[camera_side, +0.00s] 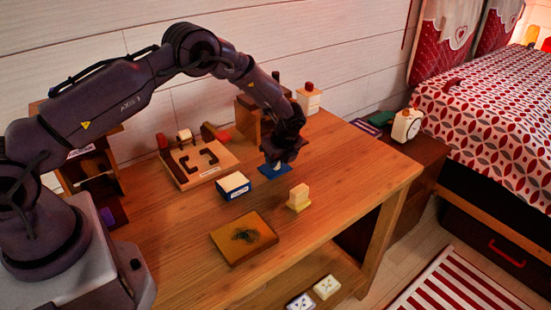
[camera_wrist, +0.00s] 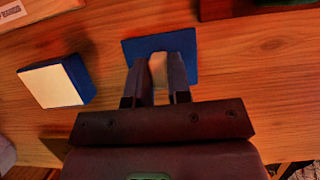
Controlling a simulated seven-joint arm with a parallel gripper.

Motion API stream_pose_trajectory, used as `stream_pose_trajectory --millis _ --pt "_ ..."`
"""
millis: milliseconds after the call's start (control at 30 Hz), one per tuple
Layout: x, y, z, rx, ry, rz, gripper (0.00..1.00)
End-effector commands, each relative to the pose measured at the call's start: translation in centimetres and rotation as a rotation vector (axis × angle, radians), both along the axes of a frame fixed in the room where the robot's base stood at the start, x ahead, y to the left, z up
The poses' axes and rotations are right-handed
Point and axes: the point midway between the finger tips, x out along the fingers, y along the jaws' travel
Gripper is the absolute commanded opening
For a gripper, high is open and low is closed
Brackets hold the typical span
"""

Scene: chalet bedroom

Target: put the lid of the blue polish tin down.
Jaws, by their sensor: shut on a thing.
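The lid (camera_side: 266,171) is a flat blue square with a pale knob. In the wrist view the lid (camera_wrist: 131,49) lies flat beneath my fingers. My gripper (camera_side: 275,163) is shut on the lid's knob, and the pale knob (camera_wrist: 158,68) shows between the two fingers in the wrist view. The lid is at or very close to the tabletop; I cannot tell whether it touches. The blue polish tin (camera_side: 233,186) stands uncovered on the table, left of the lid, with a pale top face. It also shows at the left of the wrist view (camera_wrist: 82,76).
A pale yellow block (camera_side: 299,197) stands to the right of the tin, nearer the front. A board with a dark smudge (camera_side: 244,238) lies in front. A wooden tray (camera_side: 185,178) with dark shapes is behind left. The table's right side (camera_side: 365,175) is clear.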

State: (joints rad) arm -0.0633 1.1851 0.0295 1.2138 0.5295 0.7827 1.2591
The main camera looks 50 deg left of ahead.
Motion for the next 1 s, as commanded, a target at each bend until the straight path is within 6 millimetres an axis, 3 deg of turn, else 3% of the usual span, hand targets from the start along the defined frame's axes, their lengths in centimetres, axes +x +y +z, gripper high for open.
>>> stream_pose_trajectory --millis 100,133,233,500,633,1000 --pt "0.0 0.0 -0.3 0.0 0.001 0.0 0.0" --pt "0.0 0.0 -0.3 0.0 0.0 0.0 0.23" --pt "0.0 0.0 -0.3 0.0 0.0 0.0 0.44" --pt "0.0 0.0 -0.2 0.0 0.0 0.0 0.44" --pt "0.1 -0.3 0.8 0.0 -0.002 -0.001 0.44" --pt "0.0 -3.2 7.8 0.0 -0.003 -0.001 0.44"
